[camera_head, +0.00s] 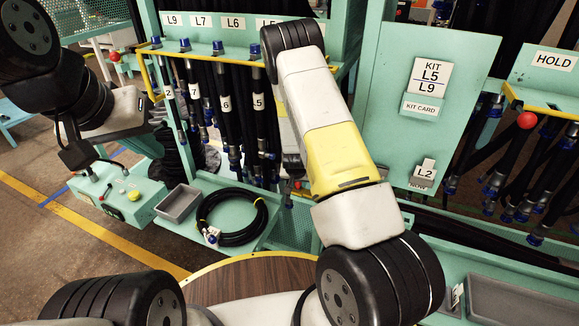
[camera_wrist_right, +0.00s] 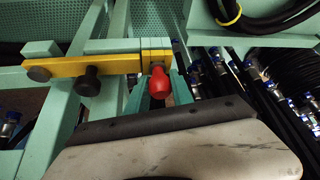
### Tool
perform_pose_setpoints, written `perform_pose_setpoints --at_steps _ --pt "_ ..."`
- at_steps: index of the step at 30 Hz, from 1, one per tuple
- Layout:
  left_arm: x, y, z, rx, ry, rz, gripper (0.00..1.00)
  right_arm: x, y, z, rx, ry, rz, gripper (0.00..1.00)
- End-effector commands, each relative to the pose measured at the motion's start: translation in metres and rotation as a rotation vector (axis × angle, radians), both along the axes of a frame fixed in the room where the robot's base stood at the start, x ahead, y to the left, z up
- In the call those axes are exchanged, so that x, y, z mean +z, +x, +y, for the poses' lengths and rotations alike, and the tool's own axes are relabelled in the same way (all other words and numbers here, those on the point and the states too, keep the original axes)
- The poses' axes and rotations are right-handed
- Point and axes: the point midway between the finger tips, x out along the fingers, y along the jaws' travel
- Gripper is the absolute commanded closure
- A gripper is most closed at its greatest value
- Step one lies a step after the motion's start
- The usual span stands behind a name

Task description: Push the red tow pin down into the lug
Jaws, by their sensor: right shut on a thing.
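The red tow pin (camera_wrist_right: 160,82) shows in the right wrist view as a red knob between the fingers of my right gripper (camera_wrist_right: 158,90), which is shut on it. How deep the pin sits is hidden. In the head view my right forearm covers this spot. My left gripper (camera_head: 76,152) hangs at the left, apart from the pin; its jaw opening is unclear.
A teal control box (camera_head: 122,192) stands below my left gripper. A coiled black hose (camera_head: 232,216) and a grey tray (camera_head: 179,203) lie on a teal shelf. Labelled hoses (camera_head: 225,105) hang behind my right arm. A teal kit panel (camera_head: 425,105) stands to its right.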

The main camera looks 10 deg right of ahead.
Motion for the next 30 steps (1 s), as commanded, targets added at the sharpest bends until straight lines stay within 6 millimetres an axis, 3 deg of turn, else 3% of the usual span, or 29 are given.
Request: perform_pose_setpoints --at_steps 2,3,6,7,17,30 --pt "0.000 0.000 0.000 0.000 0.000 0.000 1.00 0.000 0.000 0.000 0.000 0.000 0.000 1.00" --pt "0.000 0.000 0.000 0.000 0.000 0.000 1.00 0.000 0.000 0.000 0.000 0.000 0.000 0.68" --pt "0.000 0.000 0.000 0.000 0.000 0.000 1.00 0.000 0.000 0.000 0.000 0.000 0.000 0.49" --pt "0.000 0.000 0.000 0.000 0.000 0.000 1.00 0.000 0.000 0.000 0.000 0.000 0.000 0.47" --pt "0.000 0.000 0.000 0.000 0.000 0.000 1.00 0.003 -0.001 0.001 0.000 0.000 0.000 0.47" --pt "0.000 0.000 0.000 0.000 0.000 0.000 1.00 0.060 -0.031 0.012 0.001 0.000 -0.001 0.47"
